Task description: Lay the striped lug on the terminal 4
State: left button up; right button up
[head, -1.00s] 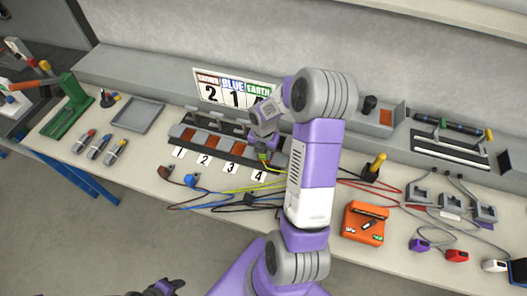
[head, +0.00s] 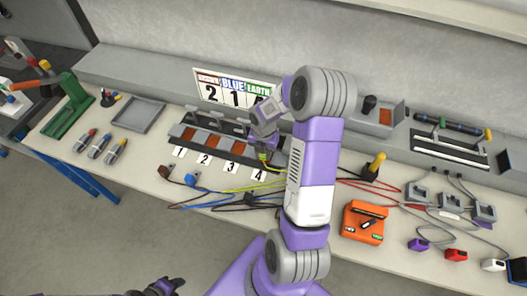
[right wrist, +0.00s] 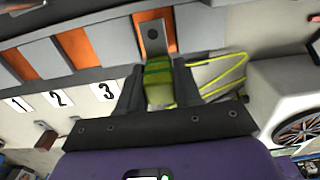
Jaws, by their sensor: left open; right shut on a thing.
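The striped lug, yellow and green (right wrist: 158,85), is held between the fingers of my right gripper (right wrist: 157,90). Its grey metal tongue with a hole lies over the orange pad of terminal 4 (right wrist: 142,27) in the right wrist view. I cannot tell whether it touches the pad. The lug's striped body shows small in the head view (head: 263,157), under my right gripper (head: 264,143), at the right end of the terminal row by label 4 (head: 258,172). My left gripper (head: 160,288) is open and empty at the bottom edge, away from the bench.
Labels 1 to 3 and other orange pads (right wrist: 78,47) lie left of the lug. A brown lug (head: 165,172) and a blue lug (head: 190,180) lie on the bench with loose cables. A sign (head: 235,92) stands behind. An orange box (head: 364,222) is at right.

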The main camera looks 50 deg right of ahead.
jog(key=shift+f+b, duration=0.75)
jog(key=shift+f, duration=0.7)
jog(key=o, duration=1.1)
notch_tip(320, 180, up, 8)
jog(key=shift+f+p, duration=0.2)
jog(key=shift+p, duration=0.85)
